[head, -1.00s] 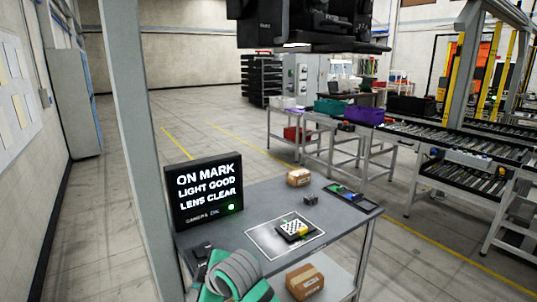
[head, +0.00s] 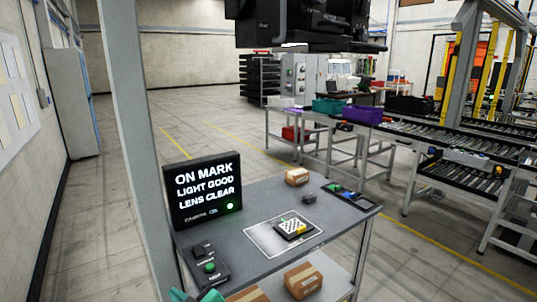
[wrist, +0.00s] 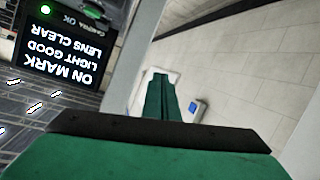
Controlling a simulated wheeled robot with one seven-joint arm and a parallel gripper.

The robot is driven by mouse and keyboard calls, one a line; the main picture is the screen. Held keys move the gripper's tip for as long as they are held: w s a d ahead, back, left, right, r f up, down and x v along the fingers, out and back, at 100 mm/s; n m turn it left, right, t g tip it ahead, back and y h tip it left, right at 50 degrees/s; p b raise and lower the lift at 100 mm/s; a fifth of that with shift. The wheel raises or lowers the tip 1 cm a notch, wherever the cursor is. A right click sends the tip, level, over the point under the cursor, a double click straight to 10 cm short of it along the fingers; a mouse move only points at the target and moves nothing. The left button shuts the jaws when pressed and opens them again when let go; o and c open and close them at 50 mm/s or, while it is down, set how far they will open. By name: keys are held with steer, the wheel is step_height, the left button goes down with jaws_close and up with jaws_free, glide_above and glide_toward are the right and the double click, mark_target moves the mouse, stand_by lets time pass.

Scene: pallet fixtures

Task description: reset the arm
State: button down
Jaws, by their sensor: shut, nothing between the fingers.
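My gripper (wrist: 162,80) shows in the wrist view as two green fingers pressed together, pointing away from a dark bar and a wide green body. It is shut and empty, with nothing touching the fingertips. In the head view only a small green part of my arm shows at the bottom edge, and the fingers are out of that frame. The black screen (head: 203,194) reads "ON MARK, LIGHT GOOD, LENS CLEAR" with a green light. It also appears upside down at the upper left of the wrist view (wrist: 60,45).
The grey bench (head: 262,204) carries a button box (head: 209,268), a checkered plate (head: 292,227) on a white-framed mat, a cardboard box (head: 297,177) and a dark tray (head: 348,195). Cartons sit on the lower shelf. A grey post (head: 130,150) stands left of the bench. Floor beyond is open.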

steer(key=s+d+f+m+t+h, duration=0.35)
steer(key=s+d+f+m, duration=0.25)
steer(key=s+f, duration=0.25)
steer(key=s+d+f+m+t+h, duration=0.2)
steer(key=s+d+f+m+h, duration=0.2)
steer(key=s+d+f+m, duration=0.45)
steer(key=s+d+r+n+h, duration=0.1)
steer(key=s+d, duration=0.4)
steer(key=s, duration=0.7)
steer(key=s+d+r+n+h, duration=0.1)
steer(key=s+d, duration=0.4)
steer(key=s, duration=0.8)
steer(key=shift+h, duration=0.55)
